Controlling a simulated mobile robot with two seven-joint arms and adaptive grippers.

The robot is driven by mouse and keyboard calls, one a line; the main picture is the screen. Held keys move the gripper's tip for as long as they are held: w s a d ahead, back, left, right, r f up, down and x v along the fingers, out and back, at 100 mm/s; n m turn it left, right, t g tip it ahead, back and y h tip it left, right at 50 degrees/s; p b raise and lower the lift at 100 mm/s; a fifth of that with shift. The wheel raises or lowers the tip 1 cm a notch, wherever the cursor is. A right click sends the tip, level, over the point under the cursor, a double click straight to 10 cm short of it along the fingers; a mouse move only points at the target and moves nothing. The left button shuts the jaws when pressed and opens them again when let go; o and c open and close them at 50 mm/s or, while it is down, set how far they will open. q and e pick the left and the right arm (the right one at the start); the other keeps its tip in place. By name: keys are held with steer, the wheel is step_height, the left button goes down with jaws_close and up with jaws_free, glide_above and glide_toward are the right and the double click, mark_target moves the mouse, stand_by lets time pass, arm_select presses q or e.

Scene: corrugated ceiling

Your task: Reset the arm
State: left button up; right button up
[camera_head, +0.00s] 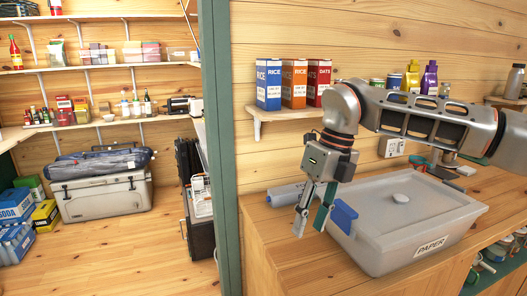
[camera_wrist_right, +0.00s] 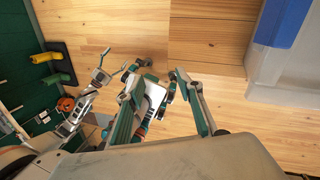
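My right gripper (camera_head: 311,218) hangs fingers down at the front left of the grey lidded bin marked PAPER (camera_head: 369,253), near the bin's blue clip (camera_head: 344,216). In the right wrist view my right gripper (camera_wrist_right: 157,76) shows its two fingers apart, with no object held between them. The bin's corner, with its blue part (camera_wrist_right: 283,22), is at the upper right there, clear of the fingers. My left gripper cannot be made out in the head view. A silver jointed shape at the left of the wrist view is unclear.
A grey-blue cylinder (camera_head: 284,195) lies behind the gripper. A green post (camera_head: 221,150) stands to the left.

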steer(key=s+a+f+n+g+y, duration=0.1)
steer(key=s+a+f+n+y, duration=0.15)
steer(key=s+a, duration=0.45)
steer(key=s+a+f+n+g+y, duration=0.15)
steer(key=a+y, duration=0.25)
steer(key=a, duration=0.7)
steer(key=s+a+r+m+y, duration=0.4)
steer(key=s+a+r+y, duration=0.1)
steer(key=a+r+y, duration=0.5)
steer(key=w+d+r+m+t+h, duration=0.1)
steer(key=w+d+m+t, duration=0.4)
steer(key=d+m+t, duration=0.35)
steer(key=w+d+r+m+t, duration=0.1)
steer(key=w+d+m+t, duration=0.4)
steer(key=m+t, duration=0.5)
steer(key=w+d+f+m+t+h, duration=0.3)
steer(key=d+f+m+h, duration=1)
steer(key=d+f+h, duration=0.6)
steer(key=s+d+f+m+g+h, duration=0.4)
steer(key=s+d+f+g, duration=0.7)
steer(key=s+d+f, duration=1)
steer(key=a+f+m+t+y, duration=0.2)
steer(key=a+f+y, duration=0.6)
steer(key=a+f, duration=0.5)
steer(key=shift+a+m+t, duration=0.35)
steer(key=shift+a+t, duration=0.45)
steer(key=shift+a, duration=0.4)
